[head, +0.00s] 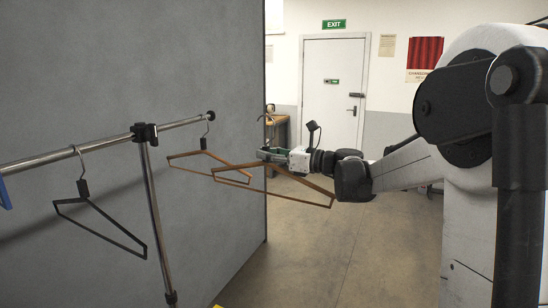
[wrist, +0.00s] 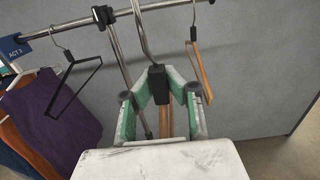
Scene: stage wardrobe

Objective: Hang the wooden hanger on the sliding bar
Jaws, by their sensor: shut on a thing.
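The held wooden hanger (head: 300,196) is brown, with a black neck and a metal hook. In the head view, my gripper (head: 274,155) is shut on it near the neck, to the right of the bar's end, and the hook (head: 266,121) points up, apart from the bar. In the wrist view, the hanger's black neck (wrist: 158,84) sits between the fingers of my gripper (wrist: 162,96). Its hook rises across the bar in the picture and its top is cut off. The metal bar (head: 103,142) runs from the left to a dark end cap.
Another wooden hanger (head: 190,155) hangs between the post (head: 155,215) and the end cap. A black hanger (head: 100,222) hangs left of the post. In the wrist view, a blue ACT 3 tag (wrist: 15,52) and a purple garment (wrist: 60,108) are at left. A grey partition (head: 140,50) stands behind.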

